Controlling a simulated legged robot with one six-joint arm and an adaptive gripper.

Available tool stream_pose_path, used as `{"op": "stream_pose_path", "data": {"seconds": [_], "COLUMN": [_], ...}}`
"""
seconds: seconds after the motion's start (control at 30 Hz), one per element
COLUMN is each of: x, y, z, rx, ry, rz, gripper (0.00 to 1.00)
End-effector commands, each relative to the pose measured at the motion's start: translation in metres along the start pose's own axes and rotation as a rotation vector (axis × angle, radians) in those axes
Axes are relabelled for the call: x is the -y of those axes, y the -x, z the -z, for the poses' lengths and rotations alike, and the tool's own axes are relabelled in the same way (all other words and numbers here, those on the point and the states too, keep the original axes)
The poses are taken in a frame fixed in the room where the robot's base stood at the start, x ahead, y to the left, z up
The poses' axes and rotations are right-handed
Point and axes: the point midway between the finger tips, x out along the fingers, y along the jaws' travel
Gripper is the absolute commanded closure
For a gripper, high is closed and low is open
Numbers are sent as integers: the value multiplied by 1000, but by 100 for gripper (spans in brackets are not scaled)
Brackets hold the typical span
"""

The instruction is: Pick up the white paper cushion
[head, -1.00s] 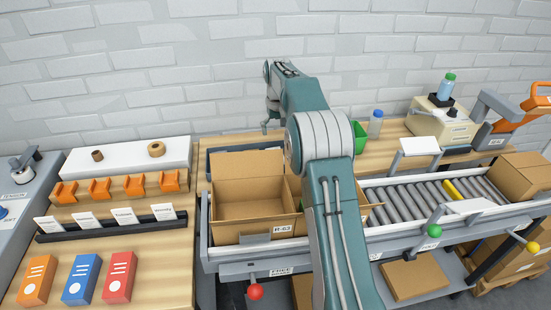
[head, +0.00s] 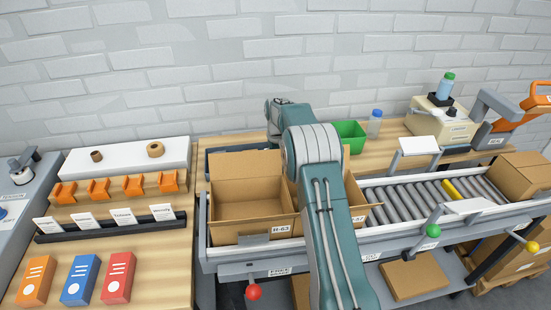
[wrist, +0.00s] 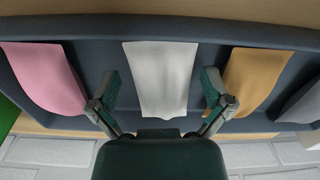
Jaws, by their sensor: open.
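The white paper cushion (wrist: 161,78) lies in a dark tray (wrist: 110,45), in the middle of the wrist view. A pink cushion (wrist: 45,75) is to its left and a tan cushion (wrist: 258,80) to its right. My gripper (wrist: 161,95) is open and empty, with one finger on each side of the white cushion's near part. I cannot tell whether the fingers touch it. In the head view the cushions and the gripper are hidden behind my arm and the open boxes; only a dark tray edge shows (head: 220,152).
An open cardboard box (head: 250,215) stands on the conveyor in front of the tray, with a second box partly behind my arm. A green bin (head: 348,134) and a blue-capped bottle (head: 375,124) stand right of the tray. A grey cushion (wrist: 302,100) lies at the wrist view's right edge.

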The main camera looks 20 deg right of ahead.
Motion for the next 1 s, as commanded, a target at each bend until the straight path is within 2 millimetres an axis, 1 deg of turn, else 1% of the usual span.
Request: {"op": "stream_pose_path", "data": {"seconds": [0.1,0.27,0.3,0.33,0.4,0.43,0.47,0.83,0.93,1.0], "x": [0,0,0,0,0,0,0,0,0,0], "y": [-6,-6,-5,-5,-5,-5,-5,-4,7,20], "z": [0,0,0,0,0,0,0,0,0,1], "rx": [0,-1,-1,-1,-1,-1,-1,-1,-3,-4], "ry": [0,0,0,0,0,0,0,0,0,0], "rz": [0,0,0,0,0,0,0,0,0,-1], "gripper": [0,0,9,22,42,50,54,55,55,55]}}
